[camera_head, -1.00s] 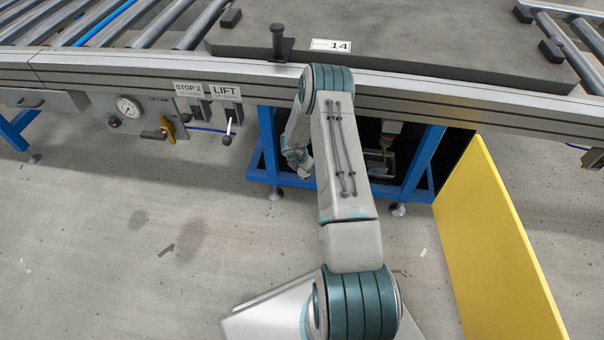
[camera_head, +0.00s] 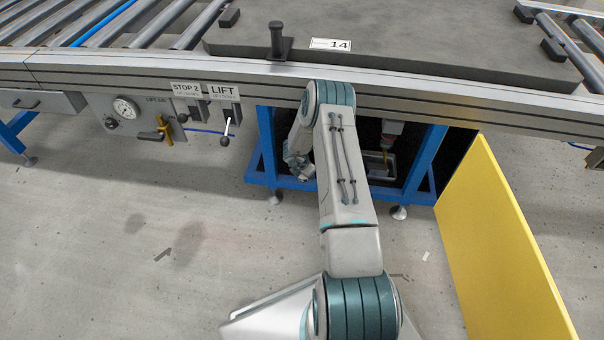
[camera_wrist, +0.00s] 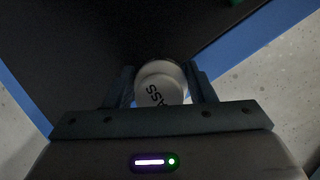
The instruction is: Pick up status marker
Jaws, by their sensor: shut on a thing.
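The status marker (camera_wrist: 160,84) is a pale round piece with dark lettering that appears to end in "SS". In the wrist view it sits between the two fingers of my gripper (camera_wrist: 162,88), which is shut on it. The marker's lower part is cut off by the gripper body. In the head view the marker and the fingertips are hidden behind my arm, which reaches down to the dark opening under the conveyor.
Blue frame legs (camera_head: 424,160) border the opening. A yellow panel (camera_head: 500,240) stands at the right. A lift lever (camera_head: 226,128) and gauge panel (camera_head: 125,108) hang on the conveyor rail at the left. A dark plate labelled 14 (camera_head: 400,45) lies above. The floor at lower left is clear.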

